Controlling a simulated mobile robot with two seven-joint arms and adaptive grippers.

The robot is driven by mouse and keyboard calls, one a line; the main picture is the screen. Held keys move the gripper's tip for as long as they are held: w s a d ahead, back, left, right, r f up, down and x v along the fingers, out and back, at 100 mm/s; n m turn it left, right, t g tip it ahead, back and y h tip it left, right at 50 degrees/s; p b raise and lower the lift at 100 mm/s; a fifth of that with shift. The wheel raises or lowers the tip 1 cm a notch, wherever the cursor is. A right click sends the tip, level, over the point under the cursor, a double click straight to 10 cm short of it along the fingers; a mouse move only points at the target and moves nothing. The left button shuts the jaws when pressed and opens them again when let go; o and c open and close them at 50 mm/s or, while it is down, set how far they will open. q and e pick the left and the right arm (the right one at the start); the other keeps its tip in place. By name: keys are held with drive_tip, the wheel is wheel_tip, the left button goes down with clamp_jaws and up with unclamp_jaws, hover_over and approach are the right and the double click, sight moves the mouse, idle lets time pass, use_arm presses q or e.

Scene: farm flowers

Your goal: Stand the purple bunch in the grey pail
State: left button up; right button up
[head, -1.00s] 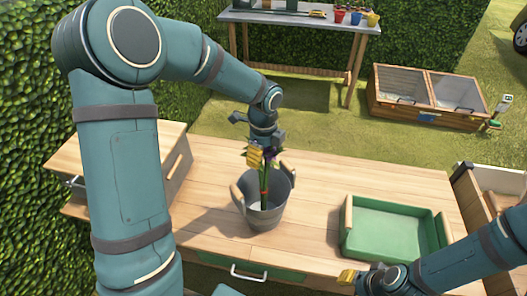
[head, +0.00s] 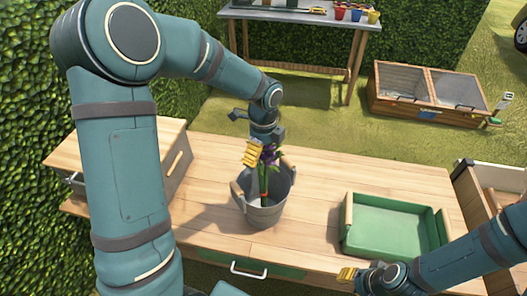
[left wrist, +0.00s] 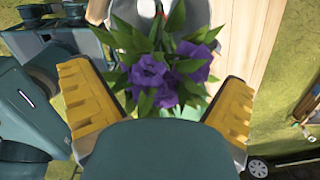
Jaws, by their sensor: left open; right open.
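The purple bunch (head: 264,180) stands nearly upright in the grey pail (head: 266,216), its green stems tied with a red band inside the rim. Its purple blooms (left wrist: 168,78) and leaves fill the space between my left fingers in the left wrist view. My left gripper (head: 258,153) is above the pail, open around the flower heads, with a yellow finger pad on each side. Whether a pad touches the leaves is hard to tell. The lower stem ends are hidden by the pail wall. My right gripper (head: 348,276) is open and empty near the table's front edge.
The wooden table (head: 310,180) is clear around the pail. A green tray (head: 395,222) lies to the right, and a wooden box (head: 172,165) stands at the left. A potting bench (head: 300,16) and a cold frame (head: 425,98) are beyond the table.

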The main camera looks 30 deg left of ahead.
use_arm(q)
wheel_tip(320, 180, up, 12)
drive_tip(key=shift+f, duration=0.2)
idle(1.0)
